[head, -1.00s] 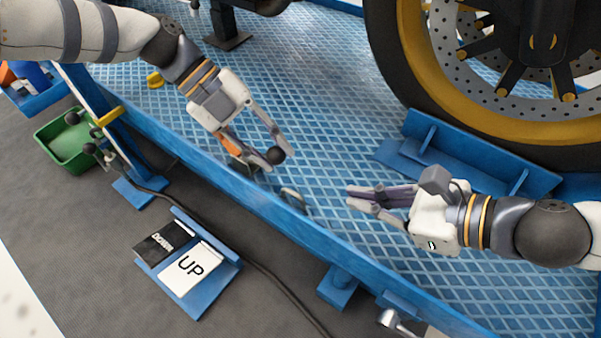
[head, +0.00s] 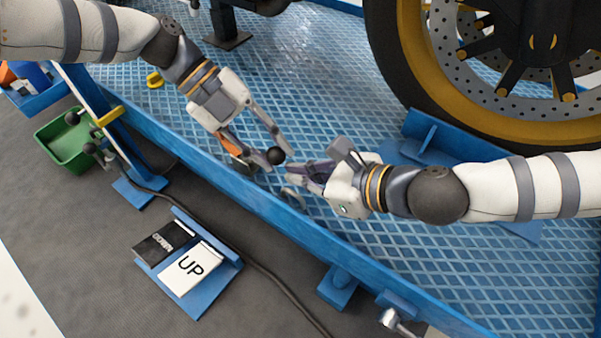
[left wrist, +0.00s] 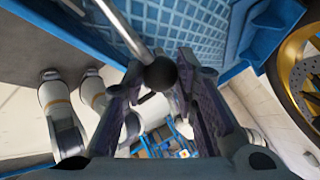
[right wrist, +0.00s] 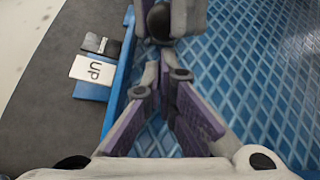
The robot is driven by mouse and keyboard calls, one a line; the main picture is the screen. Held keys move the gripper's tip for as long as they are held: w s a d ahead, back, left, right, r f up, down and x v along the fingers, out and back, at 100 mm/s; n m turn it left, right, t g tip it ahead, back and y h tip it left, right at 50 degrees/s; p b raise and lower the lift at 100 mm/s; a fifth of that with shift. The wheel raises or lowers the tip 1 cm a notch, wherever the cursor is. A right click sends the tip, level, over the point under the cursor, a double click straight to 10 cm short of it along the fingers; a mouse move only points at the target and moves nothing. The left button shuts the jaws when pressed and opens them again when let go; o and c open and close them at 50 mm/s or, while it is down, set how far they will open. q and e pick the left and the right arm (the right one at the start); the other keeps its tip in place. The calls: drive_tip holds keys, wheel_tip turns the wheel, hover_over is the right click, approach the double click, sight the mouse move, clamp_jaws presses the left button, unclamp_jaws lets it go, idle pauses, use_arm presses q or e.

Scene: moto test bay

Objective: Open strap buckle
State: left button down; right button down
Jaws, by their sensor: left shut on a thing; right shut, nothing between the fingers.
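A black ball knob (head: 276,156) on a silver rod is held between the fingertips of my left gripper (head: 277,153). In the left wrist view the knob (left wrist: 160,74) and rod (left wrist: 132,37) show between the fingers. An orange piece (head: 229,141), perhaps the strap, shows beside the left fingers; the buckle itself is mostly hidden and I cannot make out its state. My right gripper (head: 290,173) is shut and empty, just right of and below the knob. In the right wrist view the knob (right wrist: 159,21) is beyond my right fingertips (right wrist: 150,88).
The blue platform edge rail (head: 330,243) runs below both grippers. A wheel (head: 420,100) and blue chock (head: 440,135) stand at upper right. A white UP card (head: 190,268) lies on a low blue stand; a green bin (head: 68,150) stands at left.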

use_arm(q)
drive_tip(key=shift+d, duration=0.1)
drive_tip(key=shift+s, duration=0.1)
use_arm(e)
drive_tip(key=shift+w+a+r, duration=0.1)
drive_tip(key=shift+a+r, duration=0.15)
drive_tip(key=shift+r, duration=0.2)
drive_tip(key=shift+w+a+r, duration=0.1)
drive_tip(key=shift+a+r, duration=0.15)
drive_tip(key=shift+r, duration=0.2)
use_arm(q)
drive_tip(key=c, duration=1.5)
unclamp_jaws()
drive_tip(key=shift+c, duration=0.2)
use_arm(e)
drive_tip(key=shift+f, duration=0.1)
